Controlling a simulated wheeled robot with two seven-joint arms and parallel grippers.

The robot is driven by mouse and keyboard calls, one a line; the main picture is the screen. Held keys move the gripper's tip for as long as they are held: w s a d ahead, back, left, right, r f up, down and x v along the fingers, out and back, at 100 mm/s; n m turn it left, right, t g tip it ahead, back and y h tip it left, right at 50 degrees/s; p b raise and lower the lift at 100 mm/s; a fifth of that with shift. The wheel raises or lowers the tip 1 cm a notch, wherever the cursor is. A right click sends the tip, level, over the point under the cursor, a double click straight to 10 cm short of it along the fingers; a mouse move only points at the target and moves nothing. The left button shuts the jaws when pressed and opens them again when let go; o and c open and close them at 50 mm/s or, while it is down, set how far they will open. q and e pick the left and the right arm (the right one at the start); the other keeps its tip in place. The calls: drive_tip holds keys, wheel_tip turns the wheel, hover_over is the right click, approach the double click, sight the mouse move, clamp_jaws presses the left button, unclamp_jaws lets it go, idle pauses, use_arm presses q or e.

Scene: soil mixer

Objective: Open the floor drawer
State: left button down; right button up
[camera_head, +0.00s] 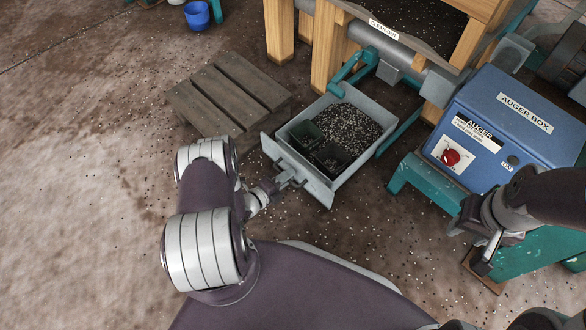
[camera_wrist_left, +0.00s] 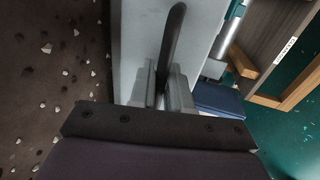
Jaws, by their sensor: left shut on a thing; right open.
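The floor drawer (camera_head: 368,100) is a grey metal tray low over the floor, below the wooden mixer frame. It is pulled out, and its inside shows dark soil with pale bits and two small dark square pots (camera_head: 306,133). My left gripper (camera_head: 284,180) is at the drawer's near front panel and is shut on its handle. In the left wrist view the fingers close on the dark handle bar (camera_wrist_left: 174,45), in front of the grey front panel (camera_wrist_left: 136,40). My right gripper (camera_head: 484,254) is open and empty, in front of the blue auger box.
A blue auger box (camera_head: 540,150) with a red knob stands on a green stand (camera_head: 415,172) at the right. A wooden pallet (camera_head: 215,95) lies left of the drawer. A blue bucket (camera_head: 197,15) is at the back left. The floor at the left is open, with scattered bits.

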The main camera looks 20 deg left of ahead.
use_arm(q)
drive_tip(key=shift+v, duration=0.75)
use_arm(e)
drive_tip(key=shift+s+a+r, duration=0.1)
drive_tip(key=shift+s+a, duration=0.05)
drive_tip(key=shift+s, duration=0.25)
use_arm(q)
drive_tip(key=shift+a+f, duration=0.15)
drive_tip(key=c, duration=1.3)
unclamp_jaws()
drive_tip(key=shift+o, duration=0.2)
drive_tip(key=shift+s+a+p, duration=0.15)
drive_tip(key=shift+s+p, duration=0.3)
drive_tip(key=p+v, duration=0.4)
drive_tip(key=v, duration=0.7)
drive_tip(key=shift+s, duration=0.35)
use_arm(e)
wheel_tip(320, 180, up, 5)
